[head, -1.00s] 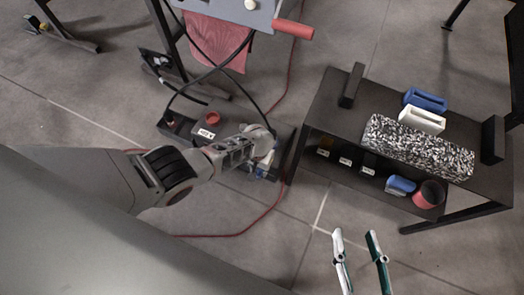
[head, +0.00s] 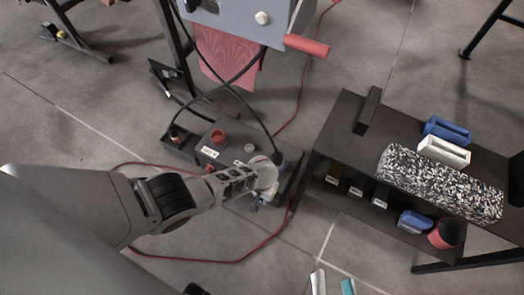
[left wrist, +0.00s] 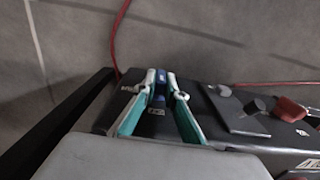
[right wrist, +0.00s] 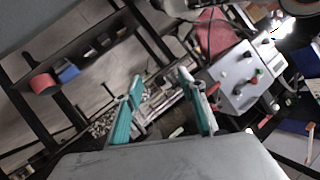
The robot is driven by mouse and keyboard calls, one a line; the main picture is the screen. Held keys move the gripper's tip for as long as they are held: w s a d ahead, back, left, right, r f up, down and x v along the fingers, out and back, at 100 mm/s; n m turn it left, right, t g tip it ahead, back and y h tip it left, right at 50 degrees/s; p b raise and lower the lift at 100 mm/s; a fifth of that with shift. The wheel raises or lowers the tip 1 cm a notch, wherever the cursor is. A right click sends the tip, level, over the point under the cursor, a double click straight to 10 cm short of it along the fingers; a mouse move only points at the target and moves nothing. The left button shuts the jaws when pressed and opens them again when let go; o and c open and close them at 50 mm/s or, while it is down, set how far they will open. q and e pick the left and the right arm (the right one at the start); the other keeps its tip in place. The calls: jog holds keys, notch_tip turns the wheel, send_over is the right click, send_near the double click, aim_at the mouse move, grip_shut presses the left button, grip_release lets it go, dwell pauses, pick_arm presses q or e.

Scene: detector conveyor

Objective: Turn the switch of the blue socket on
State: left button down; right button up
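A dark box with sockets (head: 200,150) stands on the floor, with a red socket (head: 218,136) and white labels on top. My left gripper (head: 256,205) reaches down at the box's right end and hides part of it. In the left wrist view, its white-and-teal fingers (left wrist: 161,80) are drawn in close around a narrow blue part (left wrist: 159,92), which fills the gap between the tips. The switch's exact position is hidden by the fingers. My right gripper (right wrist: 160,77) is open and empty; its tips (head: 333,283) show at the head view's bottom edge.
A black shelf table (head: 345,125) at right carries a speckled block (head: 440,183), with blue and white pieces behind it. A grey panel (head: 235,22) with a red handle (head: 307,46) stands beyond the box. Black cables and a red cable (head: 215,261) run around the box.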

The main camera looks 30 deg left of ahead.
pick_arm(q)
jog(key=shift+s+d+f, duration=0.1)
jog(key=shift+s+d+f+y, duration=0.1)
jog(key=shift+d+y, duration=0.05)
jog(key=shift+y, duration=0.45)
jog(key=shift+s+f+y+b, duration=0.1)
jog(key=shift+y+b, duration=0.5)
pick_arm(e)
jog(key=shift+s+a+m, duration=0.15)
jog(key=shift+a+m, duration=0.5)
jog(key=shift+m, duration=0.25)
pick_arm(q)
jog(key=c, duration=2.1)
grip_release()
jog(key=shift+w+r, duration=0.2)
pick_arm(e)
jog(key=shift+d+f, duration=0.1)
